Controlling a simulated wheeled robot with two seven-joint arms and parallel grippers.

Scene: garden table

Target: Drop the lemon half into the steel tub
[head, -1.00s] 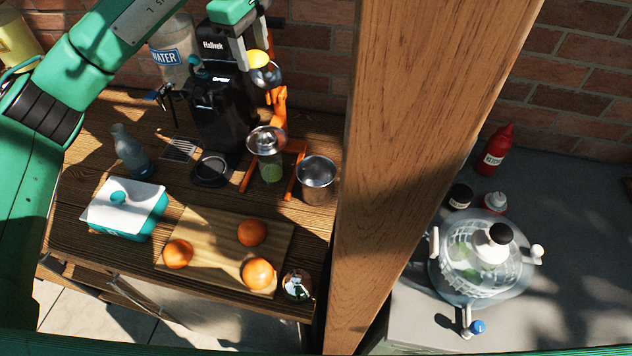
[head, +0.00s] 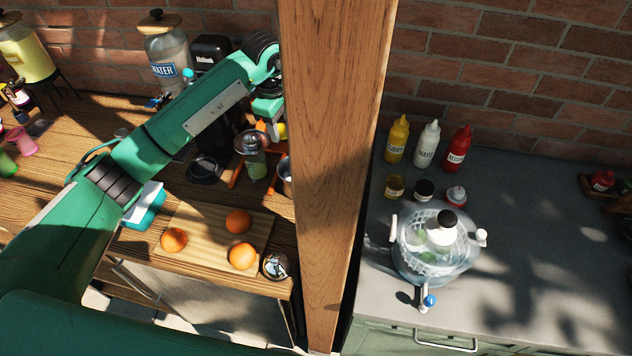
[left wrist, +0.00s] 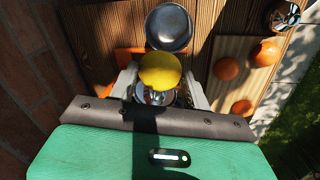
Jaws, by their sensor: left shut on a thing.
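My left gripper (head: 270,122) is shut on the yellow lemon half (head: 282,131), mostly hidden in the head view by the gripper and the wooden post. In the left wrist view the lemon half (left wrist: 160,70) sits between the two pale fingers. The round steel tub (head: 284,178) stands on the wooden table below the gripper, its right part hidden by the post. In the left wrist view the empty-looking tub (left wrist: 169,27) lies just beyond the lemon, which overlaps its near rim in the picture. My right gripper is not in view.
A wooden post (head: 335,150) stands close to the right of the gripper. A steel-topped glass juicer (head: 252,143) stands left of the tub. A cutting board (head: 205,235) with three oranges lies in front. A black machine (head: 208,145) and water jar (head: 167,55) stand behind.

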